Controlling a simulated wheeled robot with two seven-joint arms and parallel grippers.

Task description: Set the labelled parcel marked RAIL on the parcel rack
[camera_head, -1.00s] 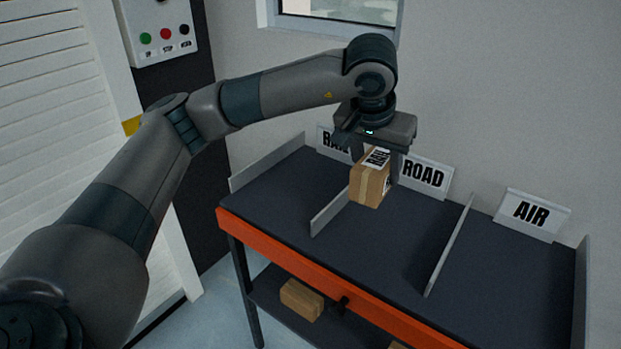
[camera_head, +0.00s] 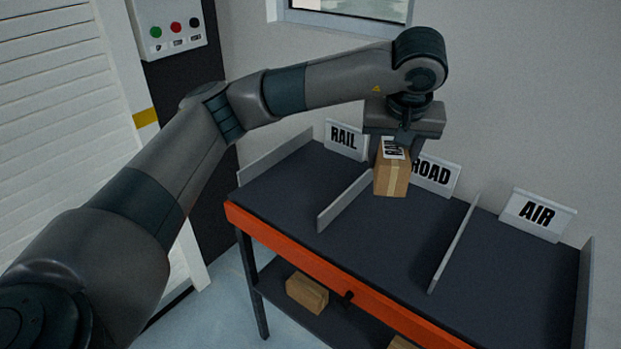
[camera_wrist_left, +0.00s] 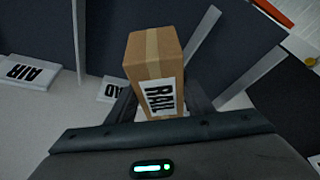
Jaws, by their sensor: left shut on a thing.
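The brown cardboard parcel (camera_head: 391,181) has a white label reading RAIL, partly hidden in the head view and clear in the left wrist view (camera_wrist_left: 158,98). My left gripper (camera_head: 395,150) is shut on it from above and holds it over the parcel rack (camera_head: 300,195). In the head view the parcel is near the divider (camera_head: 345,200) between the RAIL and ROAD bays, covering part of the ROAD sign (camera_head: 437,175). Its height above the surface is hard to tell. The RAIL sign (camera_head: 344,141) stands behind the left bay, which is empty. My right gripper is not in view.
A second divider (camera_head: 454,247) separates the ROAD bay from the AIR bay, marked by an AIR sign (camera_head: 537,214). The visible bay surfaces are clear. Another brown parcel (camera_head: 307,292) lies on the lower shelf. A button panel (camera_head: 172,27) hangs at the back left.

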